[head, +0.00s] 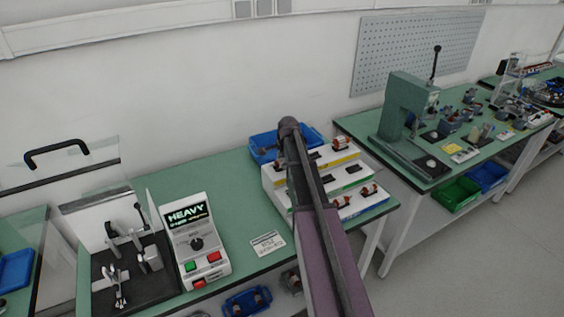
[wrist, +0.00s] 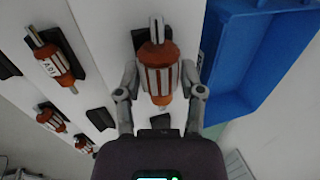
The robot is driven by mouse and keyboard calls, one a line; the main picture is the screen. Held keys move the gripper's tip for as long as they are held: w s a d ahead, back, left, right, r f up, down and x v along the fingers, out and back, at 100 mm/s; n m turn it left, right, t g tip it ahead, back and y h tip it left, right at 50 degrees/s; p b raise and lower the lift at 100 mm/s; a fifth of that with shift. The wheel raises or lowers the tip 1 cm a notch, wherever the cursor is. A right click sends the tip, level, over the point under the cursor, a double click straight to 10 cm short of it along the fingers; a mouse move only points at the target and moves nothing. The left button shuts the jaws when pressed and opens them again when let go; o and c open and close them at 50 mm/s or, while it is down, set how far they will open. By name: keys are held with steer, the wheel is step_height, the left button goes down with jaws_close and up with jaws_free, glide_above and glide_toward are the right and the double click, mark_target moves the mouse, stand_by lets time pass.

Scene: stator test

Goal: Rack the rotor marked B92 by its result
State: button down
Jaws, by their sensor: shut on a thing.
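In the wrist view my gripper (wrist: 160,80) is shut around a copper-and-white rotor (wrist: 158,68) with a pale shaft end. No mark on this rotor is readable. It is over the white rack (wrist: 97,22), in line with a black cradle (wrist: 140,38) on the tier beside the blue bin; I cannot tell whether it touches. In the head view the stepped rack (head: 279,197) has yellow, green and blue edge strips, and my arm hides part of it and my gripper. The tester (head: 196,240) displays "HEAVY"; its smaller line is unreadable.
Another rotor marked apparently A01 (wrist: 58,62) and several more sit on other tiers. An empty-looking part of the blue bin (wrist: 245,55) lies right of my gripper. A black fixture (head: 128,270) stands left of the tester. A white card (head: 267,243) lies on the bench.

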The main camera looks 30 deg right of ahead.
stand_by(0.4)
steer(key=shift+c, duration=0.7)
jaws_free()
steer(key=shift+f, duration=0.1)
